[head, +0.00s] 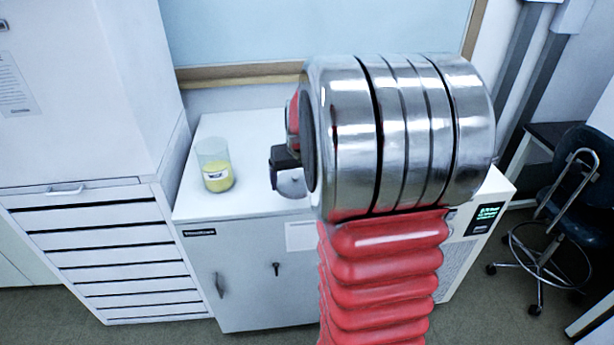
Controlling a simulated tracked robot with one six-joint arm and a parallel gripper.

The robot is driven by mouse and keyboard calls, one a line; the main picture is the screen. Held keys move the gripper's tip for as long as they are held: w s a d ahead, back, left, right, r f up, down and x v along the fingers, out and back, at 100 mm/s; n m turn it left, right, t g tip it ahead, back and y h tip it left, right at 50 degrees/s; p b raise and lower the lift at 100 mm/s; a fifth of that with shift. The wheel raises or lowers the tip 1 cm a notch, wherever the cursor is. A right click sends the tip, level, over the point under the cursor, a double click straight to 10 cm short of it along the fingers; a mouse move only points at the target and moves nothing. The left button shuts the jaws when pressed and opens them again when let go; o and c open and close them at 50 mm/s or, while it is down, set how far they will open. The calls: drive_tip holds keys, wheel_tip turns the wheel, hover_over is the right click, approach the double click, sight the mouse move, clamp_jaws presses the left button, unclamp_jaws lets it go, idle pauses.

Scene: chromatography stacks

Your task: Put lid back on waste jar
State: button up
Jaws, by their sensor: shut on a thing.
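The waste jar (214,165) is a clear glass cylinder with yellow contents and a white label. It stands upright on the left part of the white cabinet top, and its top looks uncovered. My gripper (283,163) is a dark block to the right of the jar, partly hidden by my arm. It is shut on a pale grey round lid (291,184), which shows just below it. The fingertips are hard to make out. I cannot tell how high the lid is above the cabinet top. The lid and the jar are apart.
The white cabinet top (238,127) is clear around the jar. A tall white cabinet with drawers (125,240) stands close on the left. A wall with a wooden rail (240,73) is behind. A dark blue chair (580,165) is at the right. My arm hides the right part of the top.

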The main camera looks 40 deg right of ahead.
drive_tip(key=w+a+f+n, duration=0.1)
drive_tip(key=w+a+f, duration=0.1)
drive_tip(key=a, duration=0.7)
drive_tip(key=w+a+f+n+y, duration=0.1)
drive_tip(key=w+a+f+n, duration=0.1)
drive_tip(key=a, duration=0.8)
drive_tip(key=w+a+f+n+y, duration=0.1)
drive_tip(key=w+a+f+n, duration=0.1)
drive_tip(key=a, duration=0.8)
drive_tip(key=w+f, duration=0.1)
drive_tip(key=w, duration=0.1)
drive_tip(key=shift+w+a+f+t, duration=0.25)
drive_tip(key=shift+w+f+t, duration=0.05)
drive_tip(key=shift+f, duration=0.05)
drive_tip(key=shift+d, duration=0.1)
